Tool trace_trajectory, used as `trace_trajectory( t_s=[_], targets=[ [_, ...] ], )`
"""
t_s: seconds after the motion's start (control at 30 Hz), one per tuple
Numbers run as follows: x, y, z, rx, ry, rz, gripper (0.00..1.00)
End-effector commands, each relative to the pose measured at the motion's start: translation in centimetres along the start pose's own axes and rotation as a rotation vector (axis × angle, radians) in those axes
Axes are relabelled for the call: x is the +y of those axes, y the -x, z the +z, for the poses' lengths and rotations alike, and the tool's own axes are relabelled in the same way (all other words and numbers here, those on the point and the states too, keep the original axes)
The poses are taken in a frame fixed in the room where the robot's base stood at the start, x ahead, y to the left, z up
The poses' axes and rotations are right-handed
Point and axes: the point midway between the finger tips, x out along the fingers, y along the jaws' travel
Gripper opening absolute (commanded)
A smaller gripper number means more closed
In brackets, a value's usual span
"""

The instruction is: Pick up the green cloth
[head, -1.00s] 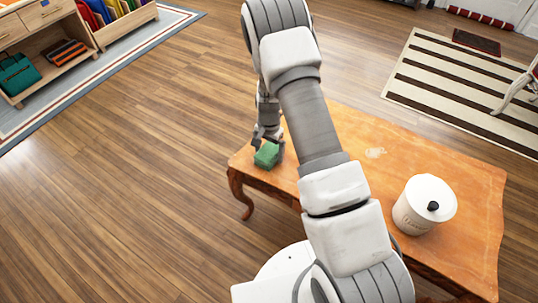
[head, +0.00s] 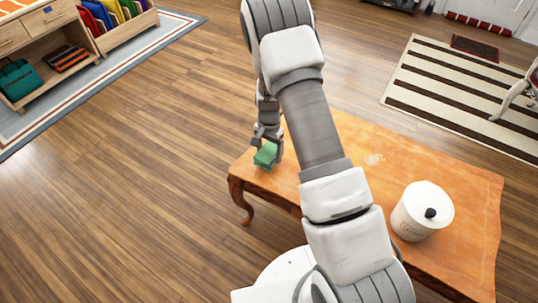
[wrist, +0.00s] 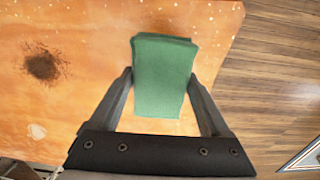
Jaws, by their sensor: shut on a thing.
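The green cloth (head: 266,155) is a small folded block at the left end of the orange wooden table (head: 420,160). In the wrist view the cloth (wrist: 162,75) sits between the two fingers of my gripper (wrist: 160,85). My gripper (head: 267,145) is shut on the cloth from above, with a finger at each side. The cloth is over the table near its edge. I cannot tell whether it still touches the tabletop.
A white lidded canister (head: 422,211) stands on the right part of the table. A dark stain (wrist: 44,67) and a pale patch (head: 373,159) mark the tabletop. A striped rug (head: 455,85) lies behind, and a wooden shelf (head: 45,55) stands at the far left. Open floor lies left.

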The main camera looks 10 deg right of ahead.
Motion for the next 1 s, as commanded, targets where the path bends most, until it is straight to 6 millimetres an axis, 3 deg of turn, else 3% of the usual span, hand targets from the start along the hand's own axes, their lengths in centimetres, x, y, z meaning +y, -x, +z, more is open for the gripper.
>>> trace_trajectory(
  t_s=[0.2, 0.5, 0.7, 1.0],
  targets=[
    [1.7, 3.2, -4.3, 0.002, -0.006, -0.002, 0.26],
    [3.6, 6.2, -9.1, 0.001, -0.004, 0.0, 0.26],
    [4.2, 7.1, -10.6, 0.0, -0.001, 0.0, 0.26],
    [4.3, 7.2, -10.9, 0.0, 0.0, 0.0, 0.26]
  ],
)
